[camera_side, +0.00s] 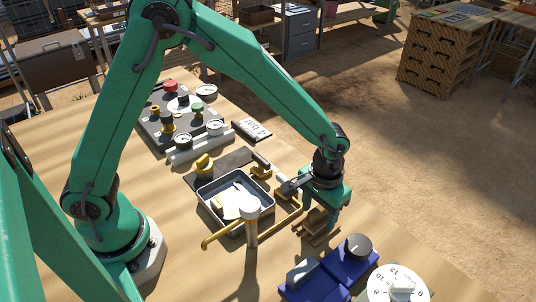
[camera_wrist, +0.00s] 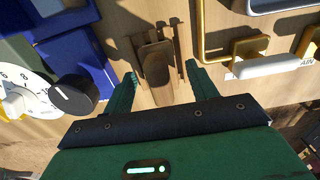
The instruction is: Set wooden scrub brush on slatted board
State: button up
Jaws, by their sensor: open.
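My gripper (camera_wrist: 161,72) is open, with one green finger on each side of the brush and visible gaps between. In the side view my gripper (camera_side: 324,208) is low over the slatted board (camera_side: 309,235), and it hides much of the brush. Whether the brush's underside fully touches the slats is hard to see.
A metal tray (camera_side: 208,210) and a yellow-handled pipe (camera_side: 222,237) are left of the board. Blue blocks (camera_side: 331,276) with a dark knob (camera_side: 358,246) and a white dial (camera_side: 398,287) are in front. A gauge panel (camera_side: 177,140) stands farther back.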

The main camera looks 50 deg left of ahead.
aim_at(317, 206)
notch_tip(317, 206, up, 11)
jog(key=shift+f, duration=0.15)
dwell(0.4)
dwell(0.4)
jog(key=s+a+r+t, duration=0.3)
jog(key=s+a+r, duration=0.3)
jog(key=a+r, duration=0.45)
jog(key=s+a+t, duration=0.2)
jog(key=s+a, duration=0.8)
jog(key=shift+t, duration=0.3)
jog(key=shift+o, duration=0.4)
jog(key=shift+r, duration=0.1)
